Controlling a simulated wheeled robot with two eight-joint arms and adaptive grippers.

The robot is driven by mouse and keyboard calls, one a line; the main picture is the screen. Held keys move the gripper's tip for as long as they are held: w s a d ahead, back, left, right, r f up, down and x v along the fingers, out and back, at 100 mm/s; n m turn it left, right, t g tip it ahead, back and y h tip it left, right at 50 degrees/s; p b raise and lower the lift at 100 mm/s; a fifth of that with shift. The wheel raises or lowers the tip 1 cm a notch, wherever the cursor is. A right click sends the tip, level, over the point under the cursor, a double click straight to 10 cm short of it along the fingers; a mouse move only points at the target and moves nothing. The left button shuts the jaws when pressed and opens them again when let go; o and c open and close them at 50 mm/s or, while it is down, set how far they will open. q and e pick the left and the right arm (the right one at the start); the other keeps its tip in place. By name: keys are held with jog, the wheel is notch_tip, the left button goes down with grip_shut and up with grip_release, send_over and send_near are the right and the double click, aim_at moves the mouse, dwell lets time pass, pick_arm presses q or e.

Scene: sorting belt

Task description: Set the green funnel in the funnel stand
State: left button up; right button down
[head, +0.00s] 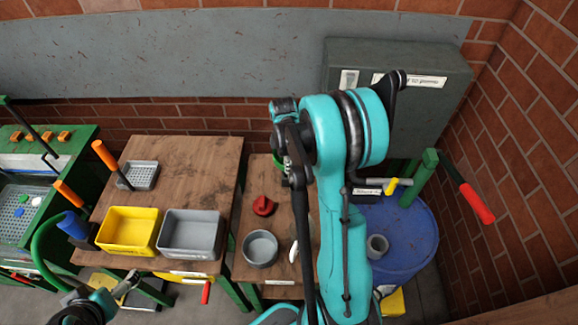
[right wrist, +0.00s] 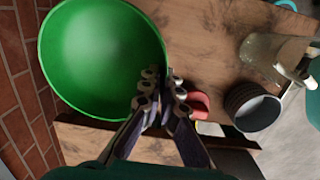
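The green funnel (right wrist: 95,50) fills the upper left of the right wrist view, its wide bowl facing the camera. In the head view only a green sliver (head: 279,160) shows beside my right arm, which hides the rest. My right gripper (right wrist: 163,80) has its fingers close together, one on each side of the funnel's rim, and looks shut on it. My left gripper (head: 82,312) is at the bottom left of the head view, apart from the funnel; its fingertips are unclear. I cannot clearly make out a funnel stand.
The small wooden table bears a red object (head: 263,206), a grey round pot (head: 260,262) and a pale item (head: 293,250). A blue drum (head: 415,240) stands right, under a grey cabinet (head: 440,75). Yellow (head: 130,247) and grey (head: 190,249) bins occupy the left table.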

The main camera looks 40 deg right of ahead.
jog(key=shift+f, duration=0.1)
jog(key=shift+f+b, duration=0.8)
jog(key=shift+f, duration=0.1)
jog(key=shift+f+b, duration=0.2)
jog(key=shift+b, duration=0.15)
jog(key=shift+f+b, duration=0.5)
jog(key=shift+f, duration=0.1)
dwell(0.4)
jog(key=c, duration=1.6)
grip_release()
jog(key=shift+c, duration=0.2)
jog(key=c, duration=0.4)
jog(key=shift+c, duration=0.2)
